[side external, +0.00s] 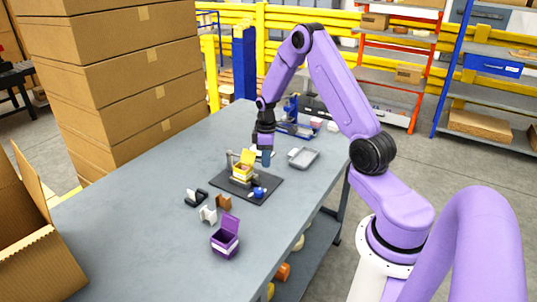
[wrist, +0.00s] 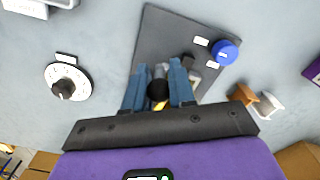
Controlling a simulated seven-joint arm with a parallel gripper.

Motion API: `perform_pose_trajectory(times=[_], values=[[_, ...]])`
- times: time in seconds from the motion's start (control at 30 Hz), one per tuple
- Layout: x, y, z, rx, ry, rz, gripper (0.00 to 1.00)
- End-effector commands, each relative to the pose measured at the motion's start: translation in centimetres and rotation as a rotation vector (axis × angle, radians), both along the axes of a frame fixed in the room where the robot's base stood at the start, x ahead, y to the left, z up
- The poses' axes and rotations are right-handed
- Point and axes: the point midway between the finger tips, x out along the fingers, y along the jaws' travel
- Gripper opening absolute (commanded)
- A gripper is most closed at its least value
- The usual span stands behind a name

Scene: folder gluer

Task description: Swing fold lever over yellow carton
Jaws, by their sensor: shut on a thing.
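The yellow carton (side external: 241,171) stands with its flap raised on a dark base plate (side external: 262,196) on the table. In the wrist view only a small yellow bit (wrist: 161,106) of it shows, below the fingers. My gripper (side external: 266,163) is just behind and right of the carton, pointing down. In the wrist view my gripper's blue fingers (wrist: 158,88) are shut on the black round knob (wrist: 158,91) of the fold lever. The rest of the lever is mostly hidden by the fingers and my gripper body.
A blue knob (side external: 259,192) sits on the plate's front right corner. Small brown (side external: 223,202), white (side external: 208,215) and black blocks and an open purple carton (side external: 225,241) stand nearer.

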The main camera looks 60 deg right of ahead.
Motion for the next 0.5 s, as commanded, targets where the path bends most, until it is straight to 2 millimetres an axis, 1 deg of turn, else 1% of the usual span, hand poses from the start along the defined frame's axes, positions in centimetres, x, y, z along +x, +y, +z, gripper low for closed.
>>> perform_pose_trajectory(times=[0.5], values=[[0.1,4.0,0.1,0.0,-0.002,-0.264,0.0]])
